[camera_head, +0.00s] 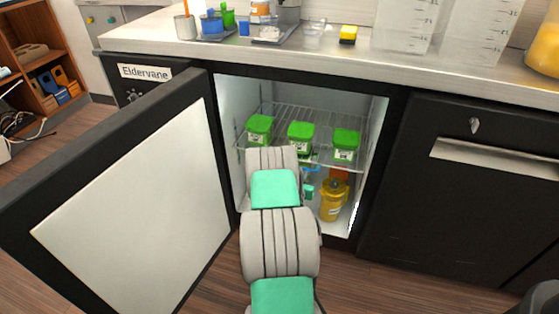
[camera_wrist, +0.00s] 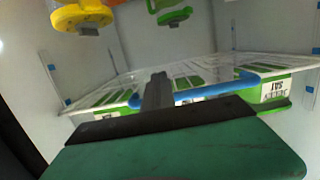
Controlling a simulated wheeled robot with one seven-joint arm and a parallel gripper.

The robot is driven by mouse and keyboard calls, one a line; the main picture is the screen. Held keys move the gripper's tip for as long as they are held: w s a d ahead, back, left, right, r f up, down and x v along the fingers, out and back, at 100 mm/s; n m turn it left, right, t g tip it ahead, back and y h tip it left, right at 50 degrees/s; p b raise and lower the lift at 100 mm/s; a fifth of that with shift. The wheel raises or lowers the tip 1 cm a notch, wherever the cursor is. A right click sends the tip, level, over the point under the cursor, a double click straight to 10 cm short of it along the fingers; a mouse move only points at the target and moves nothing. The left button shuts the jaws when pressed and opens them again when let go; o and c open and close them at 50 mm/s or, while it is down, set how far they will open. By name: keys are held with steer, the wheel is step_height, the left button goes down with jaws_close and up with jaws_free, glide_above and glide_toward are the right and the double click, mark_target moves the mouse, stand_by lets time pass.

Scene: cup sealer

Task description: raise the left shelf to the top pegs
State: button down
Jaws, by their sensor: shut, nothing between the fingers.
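A wire shelf (camera_head: 290,118) spans the inside of the open under-counter fridge, carrying green-lidded tubs (camera_head: 300,131). It shows from close up in the wrist view (camera_wrist: 125,85), which looks upside down. A blue bar (camera_wrist: 215,88) runs along its near edge; a bit of blue also shows in the head view (camera_head: 313,169). My gripper (camera_wrist: 158,80) is shut and empty, its dark fingers overlapping the bar in the picture. I cannot tell whether they touch it. My arm hides most of the gripper in the head view. Small blue pegs (camera_wrist: 67,101) show on the fridge wall.
The black fridge door (camera_head: 130,190) stands open at left. A yellow jug (camera_head: 333,200) stands on the fridge floor, right of my arm. The steel counter (camera_head: 330,65) above holds cups, trays and clear measuring jugs. A closed drawer front (camera_head: 460,190) is at right.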

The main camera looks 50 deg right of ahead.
steer(key=shift+w+d+r+p, duration=0.1)
steer(key=shift+r+p, duration=0.85)
steer(key=shift+r, duration=0.9)
steer(key=shift+w+d+r+p, duration=0.15)
steer(key=shift+r+p, duration=0.85)
steer(key=shift+r, duration=0.85)
steer(key=shift+w+d+r+p, duration=0.1)
steer(key=shift+r+p, duration=0.85)
steer(key=shift+r, duration=0.9)
steer(key=shift+s+a+f+b, duration=0.2)
steer(key=shift+a+f+b, duration=0.1)
steer(key=shift+a+b, duration=0.05)
steer(key=f+b+v, duration=0.1)
steer(key=b+v, duration=0.2)
steer(key=v, duration=0.4)
steer(key=shift+f, duration=0.35)
steer(key=shift+s+a, duration=0.1)
steer(key=shift+s, duration=0.05)
steer(key=s+a+f+b, duration=0.2)
steer(key=a+b, duration=0.3)
steer(key=shift+s+a+b, duration=0.2)
steer(key=shift+a+b, duration=0.05)
steer(key=shift+b, duration=0.1)
